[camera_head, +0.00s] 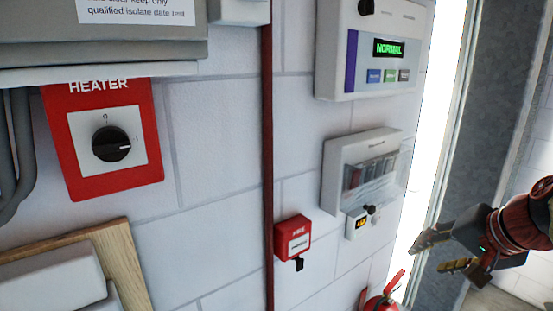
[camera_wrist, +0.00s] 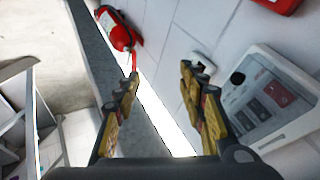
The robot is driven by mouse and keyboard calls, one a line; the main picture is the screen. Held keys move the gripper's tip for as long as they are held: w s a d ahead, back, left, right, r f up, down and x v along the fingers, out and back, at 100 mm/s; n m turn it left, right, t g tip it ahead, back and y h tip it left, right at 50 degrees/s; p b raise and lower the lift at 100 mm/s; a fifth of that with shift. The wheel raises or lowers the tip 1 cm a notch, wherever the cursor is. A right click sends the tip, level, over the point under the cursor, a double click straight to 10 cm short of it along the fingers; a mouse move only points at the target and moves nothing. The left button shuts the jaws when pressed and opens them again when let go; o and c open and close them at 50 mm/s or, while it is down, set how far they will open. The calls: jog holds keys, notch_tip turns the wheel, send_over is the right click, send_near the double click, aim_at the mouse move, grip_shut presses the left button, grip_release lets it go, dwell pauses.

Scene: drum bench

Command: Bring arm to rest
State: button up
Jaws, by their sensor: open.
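My gripper (camera_head: 446,251) is at the right of the head view, in front of the bright gap and the grey door frame. Its two fingers are apart and nothing is between them. In the wrist view the open yellow-and-black fingers (camera_wrist: 160,95) point toward the wall, with a bright strip showing between them. My gripper appears apart from the wall and its fittings in the head view. My arm beyond the wrist is cut off by the right edge.
A red heater switch panel (camera_head: 68,150), a red fire call point (camera_head: 293,240), a control box reading NORMAL (camera_head: 342,60) and a clear-fronted box (camera_head: 340,175) are on the white wall. A red extinguisher (camera_head: 378,303) stands low; it also shows in the wrist view (camera_wrist: 121,36).

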jog(key=s+a+f+n+b, duration=0.2)
jog(key=s+a+f+b, duration=0.1)
jog(key=f, duration=0.5)
jog(key=s+a+f+n+g+b, duration=0.1)
jog(key=s+a+f+n+b, duration=0.2)
jog(key=s+a+f, duration=0.2)
jog(key=s+a+f+n+g+h+b, duration=0.1)
jog(key=s+a+f+n+b, duration=0.1)
jog(key=s+f, duration=0.6)
jog(key=shift+a+f+n+b, duration=0.4)
jog(key=shift+a+f+n, duration=0.55)
jog(key=shift+f, duration=1.65)
jog(key=shift+a+m, duration=0.2)
jog(key=shift+m, duration=0.05)
